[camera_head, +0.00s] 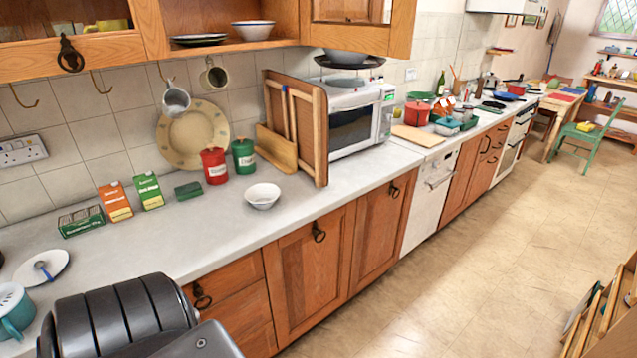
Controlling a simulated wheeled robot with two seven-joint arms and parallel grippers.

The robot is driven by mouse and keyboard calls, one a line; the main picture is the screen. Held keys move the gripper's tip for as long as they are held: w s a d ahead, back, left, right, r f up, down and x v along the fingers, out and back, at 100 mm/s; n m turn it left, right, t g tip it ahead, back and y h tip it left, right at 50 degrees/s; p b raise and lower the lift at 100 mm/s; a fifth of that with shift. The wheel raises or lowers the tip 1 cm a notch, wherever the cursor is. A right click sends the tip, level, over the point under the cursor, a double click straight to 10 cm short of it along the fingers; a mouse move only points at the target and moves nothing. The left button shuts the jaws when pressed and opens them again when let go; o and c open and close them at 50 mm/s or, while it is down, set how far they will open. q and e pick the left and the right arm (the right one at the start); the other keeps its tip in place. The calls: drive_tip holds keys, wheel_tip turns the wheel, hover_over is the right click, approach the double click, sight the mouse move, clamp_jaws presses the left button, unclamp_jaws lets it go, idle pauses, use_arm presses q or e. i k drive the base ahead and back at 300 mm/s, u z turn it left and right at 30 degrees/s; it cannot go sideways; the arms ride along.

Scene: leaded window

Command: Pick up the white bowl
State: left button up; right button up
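A small white bowl (263,196) stands upright on the pale grey counter (240,225), right of the green canister and in front of the leaning wooden boards. Nothing touches it, and its inside looks empty. A second white bowl (253,30) with a dark rim sits higher up, on the open shelf of the wall cabinet. A dark part of my arm (120,318) fills the lower left of the view, well short of the bowl on the counter. Neither gripper's fingers show.
Behind the counter bowl stand a red canister (214,166), a green canister (243,156) and leaning boards (307,130). A microwave (352,118) is to the right. Boxes (115,201) stand left. Counter in front of the bowl is clear. The wall cabinet (110,48) overhangs above.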

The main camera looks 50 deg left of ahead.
sight(264, 196)
drive_tip(key=z, duration=0.05)
drive_tip(key=i, duration=2.95)
drive_tip(key=u, duration=2.8)
